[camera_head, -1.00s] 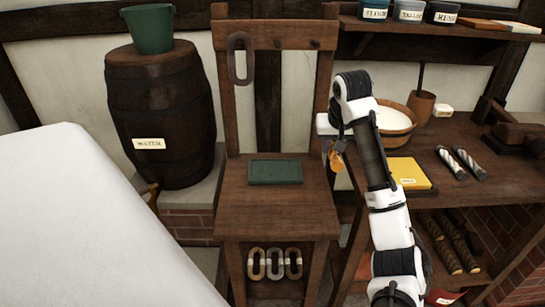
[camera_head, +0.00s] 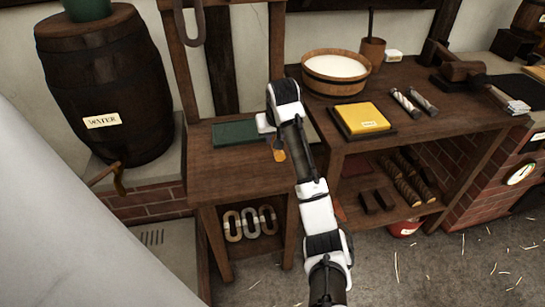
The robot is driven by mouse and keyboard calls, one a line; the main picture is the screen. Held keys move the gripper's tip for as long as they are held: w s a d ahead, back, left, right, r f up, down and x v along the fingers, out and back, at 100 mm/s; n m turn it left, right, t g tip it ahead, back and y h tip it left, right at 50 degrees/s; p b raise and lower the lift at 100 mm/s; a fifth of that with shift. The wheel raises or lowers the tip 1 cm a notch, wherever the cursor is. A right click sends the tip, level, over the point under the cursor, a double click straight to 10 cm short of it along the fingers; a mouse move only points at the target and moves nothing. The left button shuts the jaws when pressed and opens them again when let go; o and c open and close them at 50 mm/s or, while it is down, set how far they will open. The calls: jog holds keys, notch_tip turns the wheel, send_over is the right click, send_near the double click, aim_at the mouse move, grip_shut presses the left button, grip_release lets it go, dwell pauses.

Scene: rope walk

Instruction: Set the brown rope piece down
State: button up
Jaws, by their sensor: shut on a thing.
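My gripper (camera_head: 270,140) is at the end of my arm, above the right part of the brown wooden table by the wall. It is mostly hidden behind my own arm. A small orange-brown piece (camera_head: 279,155) shows at its fingertips, and the gripper is shut on it. I take this for the brown rope piece; its full shape is hidden. I cannot tell whether it touches the tabletop (camera_head: 235,175) or hangs above it.
A dark green pad (camera_head: 240,134) lies on the table, left of my gripper. The right-hand bench holds a yellow block (camera_head: 362,118), a tub of white stuff (camera_head: 335,75) and striped rods (camera_head: 405,101). A water barrel (camera_head: 108,88) stands left.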

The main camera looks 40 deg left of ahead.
aim_at(273, 164)
notch_tip(273, 164, down, 9)
jog(key=shift+f+p, duration=0.1)
jog(key=shift+p, duration=0.4)
jog(key=shift+f, duration=0.1)
jog(key=o, duration=0.9)
